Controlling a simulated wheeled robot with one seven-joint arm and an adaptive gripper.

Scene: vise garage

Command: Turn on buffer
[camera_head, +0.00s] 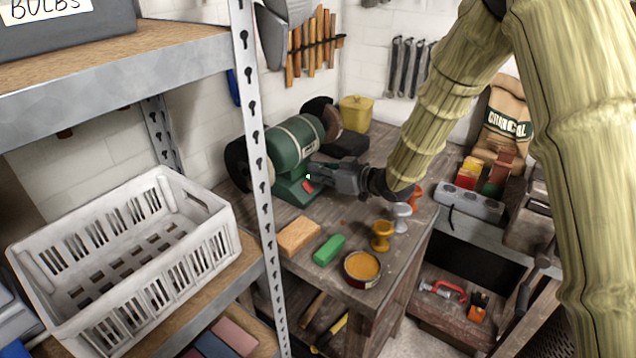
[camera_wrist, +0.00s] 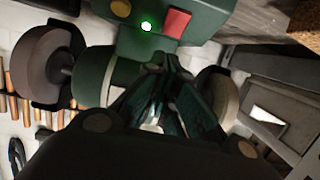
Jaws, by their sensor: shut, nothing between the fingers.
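The green bench buffer (camera_head: 296,145) stands on the wooden workbench at the back left. In the wrist view the buffer (camera_wrist: 130,70) shows with the red switch (camera_wrist: 176,24) and bright green light (camera_wrist: 146,26). My gripper (camera_wrist: 160,60) is shut and empty below them. I cannot tell whether the fingertips touch the buffer.
A wooden block (camera_head: 298,237), a green bar (camera_head: 328,250), an orange tin (camera_head: 362,267) and a yellow knob-like piece (camera_head: 381,236) lie on the bench front. A metal shelf post (camera_head: 257,150) and white crate (camera_head: 130,260) stand at left. A power strip (camera_head: 465,203) lies at right.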

